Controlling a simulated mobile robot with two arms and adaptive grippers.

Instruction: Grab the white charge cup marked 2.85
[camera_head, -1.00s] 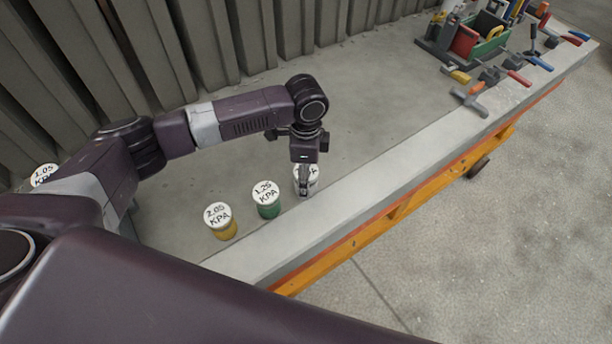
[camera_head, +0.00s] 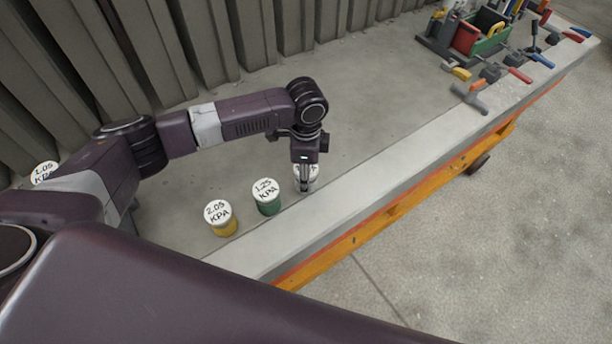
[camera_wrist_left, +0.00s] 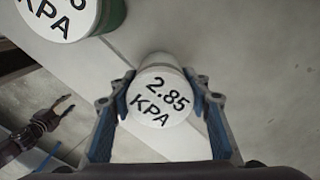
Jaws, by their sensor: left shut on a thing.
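The white charge cup marked 2.85 KPA (camera_wrist_left: 160,97) stands between the blue-padded fingers of my left gripper (camera_wrist_left: 163,100) in the left wrist view. The fingers are shut on its two sides. In the head view the same cup (camera_head: 313,172) is partly hidden behind my left gripper (camera_head: 304,188), which points down at it on the bench. The cup appears upright on the bench top.
A green cup marked 1.25 (camera_head: 266,196) stands close left of the held cup, then a yellow cup marked 2.05 (camera_head: 220,217). A cup marked 1.05 (camera_head: 45,172) is far left. Clamps (camera_head: 470,97) and a tool caddy (camera_head: 482,38) sit at the back right. The bench (camera_head: 390,125) between is clear.

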